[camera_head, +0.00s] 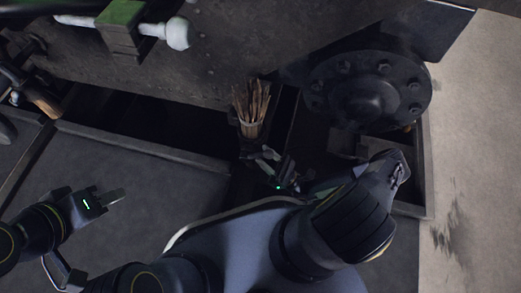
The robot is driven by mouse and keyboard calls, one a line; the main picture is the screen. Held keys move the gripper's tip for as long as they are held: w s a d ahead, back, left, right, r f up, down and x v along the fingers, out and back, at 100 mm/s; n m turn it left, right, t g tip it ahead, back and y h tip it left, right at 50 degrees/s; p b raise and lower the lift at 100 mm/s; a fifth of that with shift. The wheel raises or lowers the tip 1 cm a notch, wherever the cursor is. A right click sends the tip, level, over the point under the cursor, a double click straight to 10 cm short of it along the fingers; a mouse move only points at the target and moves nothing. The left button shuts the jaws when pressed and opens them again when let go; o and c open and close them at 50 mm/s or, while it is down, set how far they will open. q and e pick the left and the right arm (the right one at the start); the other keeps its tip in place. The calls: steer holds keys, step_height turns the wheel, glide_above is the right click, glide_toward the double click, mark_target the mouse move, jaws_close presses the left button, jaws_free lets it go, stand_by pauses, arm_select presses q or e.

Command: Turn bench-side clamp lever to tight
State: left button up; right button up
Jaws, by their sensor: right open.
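I cannot clearly make out a bench-side clamp lever in this view. At the top left, a green block (122,22) carries a pale rod with a rounded white knob (178,33); I cannot tell if this belongs to the clamp. My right gripper (260,154) is open, just below a cup of thin wooden sticks (251,108). Whether anything lies between its fingers is too dark to tell. My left gripper (114,196) is at the lower left, over the dark panel, away from the knob. Its fingers appear nearly edge-on, so their gap does not show.
A large round bolted flange (368,92) stands right of the cup. A wooden-handled tool (42,98) lies at the far left. A dark flat panel (150,190) fills the lower left. Pale floor (480,150) is open at the right.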

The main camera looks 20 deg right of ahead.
steer(key=shift+v, duration=2.3)
